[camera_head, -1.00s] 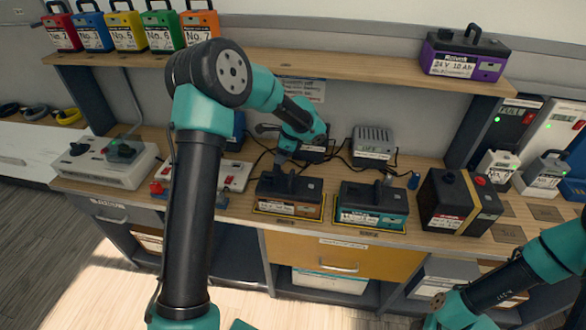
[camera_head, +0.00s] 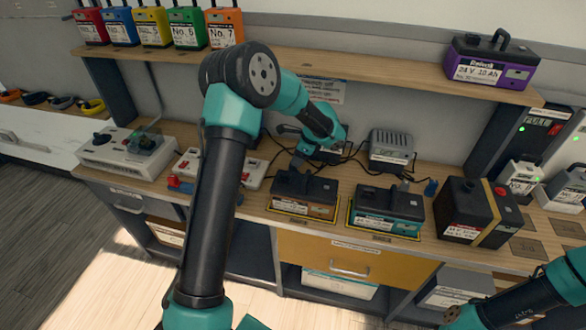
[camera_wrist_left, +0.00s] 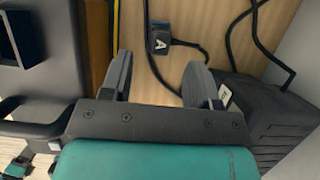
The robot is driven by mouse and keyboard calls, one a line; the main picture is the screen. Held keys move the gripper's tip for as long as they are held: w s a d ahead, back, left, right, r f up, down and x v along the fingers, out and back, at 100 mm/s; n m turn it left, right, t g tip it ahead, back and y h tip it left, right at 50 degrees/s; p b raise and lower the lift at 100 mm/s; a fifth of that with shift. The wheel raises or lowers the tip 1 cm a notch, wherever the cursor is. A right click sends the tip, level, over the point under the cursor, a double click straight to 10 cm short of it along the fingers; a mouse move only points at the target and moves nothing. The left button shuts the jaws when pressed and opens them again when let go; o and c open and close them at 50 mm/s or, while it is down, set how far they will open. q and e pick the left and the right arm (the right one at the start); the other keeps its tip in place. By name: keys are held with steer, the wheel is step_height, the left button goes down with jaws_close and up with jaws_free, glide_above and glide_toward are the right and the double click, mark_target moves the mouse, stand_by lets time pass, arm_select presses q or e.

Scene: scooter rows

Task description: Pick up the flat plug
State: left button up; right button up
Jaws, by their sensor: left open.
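A small flat black plug (camera_wrist_left: 158,40) with a white "A" label and a black cable lies on the wooden bench in the left wrist view. My left gripper (camera_wrist_left: 157,80) is open, its two fingers apart and empty. The plug shows ahead of the gap between the fingertips, apart from them. In the head view my left gripper (camera_head: 297,165) points down just behind the orange-labelled battery (camera_head: 305,193), and I cannot make out the plug there. My right arm (camera_head: 540,300) enters at the lower right, with its gripper outside the picture.
A teal-labelled battery (camera_head: 387,205) and a black battery with a yellow band (camera_head: 480,208) stand to the right. A grey charger (camera_head: 391,150) stands at the back with loose black cables. A dark ribbed box (camera_wrist_left: 270,115) is close to the right finger. A shelf (camera_head: 320,72) overhangs the bench.

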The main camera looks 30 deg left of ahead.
arm_select(q)
steer(key=x, duration=0.6)
steer(key=shift+c, duration=0.3)
steer(key=c, duration=1)
steer(key=shift+o, duration=0.2)
steer(key=shift+r, duration=0.1)
step_height(320, 180, up, 10)
steer(key=shift+f, duration=0.1)
steer(key=shift+d, duration=0.1)
stand_by(0.3)
